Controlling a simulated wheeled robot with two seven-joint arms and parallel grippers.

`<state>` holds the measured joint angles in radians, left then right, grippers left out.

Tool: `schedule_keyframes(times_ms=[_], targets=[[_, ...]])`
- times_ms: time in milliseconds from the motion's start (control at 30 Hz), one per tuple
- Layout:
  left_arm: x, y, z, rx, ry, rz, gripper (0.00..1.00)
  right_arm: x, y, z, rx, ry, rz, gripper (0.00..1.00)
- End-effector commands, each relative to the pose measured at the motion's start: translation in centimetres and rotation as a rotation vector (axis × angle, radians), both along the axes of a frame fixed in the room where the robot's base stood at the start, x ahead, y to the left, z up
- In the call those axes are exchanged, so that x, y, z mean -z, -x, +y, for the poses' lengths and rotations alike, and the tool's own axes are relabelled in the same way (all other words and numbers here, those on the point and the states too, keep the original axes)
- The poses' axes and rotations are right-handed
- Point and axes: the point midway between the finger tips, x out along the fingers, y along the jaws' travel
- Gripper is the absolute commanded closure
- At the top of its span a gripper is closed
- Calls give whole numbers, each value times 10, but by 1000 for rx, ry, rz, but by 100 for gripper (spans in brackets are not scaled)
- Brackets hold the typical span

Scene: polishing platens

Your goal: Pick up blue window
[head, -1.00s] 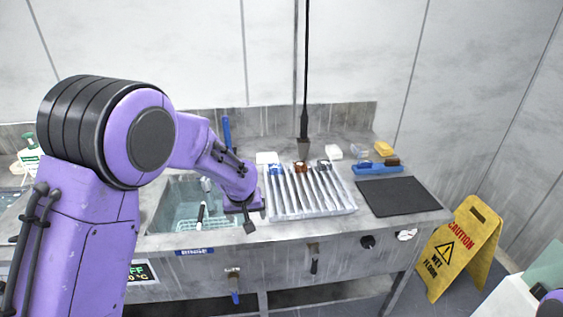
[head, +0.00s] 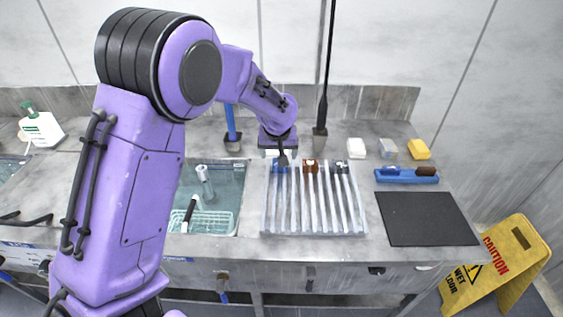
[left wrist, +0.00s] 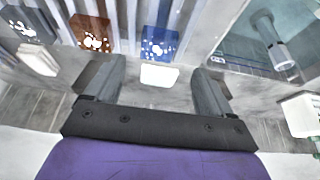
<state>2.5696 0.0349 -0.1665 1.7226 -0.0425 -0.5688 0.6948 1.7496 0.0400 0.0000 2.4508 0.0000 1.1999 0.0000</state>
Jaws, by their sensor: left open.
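The blue window (head: 279,168) is a small blue piece at the back left of the slotted rack, partly covered by my left gripper in the head view. In the left wrist view the blue window (left wrist: 160,44) carries white spots and lies just beyond the fingers. My left gripper (head: 281,156) is open and empty over the rack's back edge. In the wrist view its two fingers (left wrist: 158,72) stand apart, one on each side of a white block (left wrist: 158,76) behind the window. I cannot tell the gripper's exact height. My right gripper is out of view.
A brown piece (head: 311,165) and a dark grey piece (head: 341,168) sit along the rack (head: 310,234). A sink (head: 227,180) is on the left. A dark hanging rod (head: 320,110) stands close right of my gripper. A black mat (head: 427,218) lies right.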

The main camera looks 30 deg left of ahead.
Motion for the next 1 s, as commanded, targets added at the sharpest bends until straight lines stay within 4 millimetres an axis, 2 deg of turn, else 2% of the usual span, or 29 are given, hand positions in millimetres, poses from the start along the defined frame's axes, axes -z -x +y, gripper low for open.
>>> schedule_keyframes(times_ms=[333, 600, 667, 800, 1000], targets=[[51, -18, 10, -1, 0, 5, 17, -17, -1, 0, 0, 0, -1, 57], [58, -20, 12, -2, -1, 3, 17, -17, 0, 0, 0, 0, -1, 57], [58, -20, 12, -2, 0, 2, 33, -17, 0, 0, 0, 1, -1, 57], [58, -20, 12, -2, 0, 2, 79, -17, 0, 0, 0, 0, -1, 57], [58, -20, 12, -2, 0, 2, 81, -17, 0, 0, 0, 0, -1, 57]])
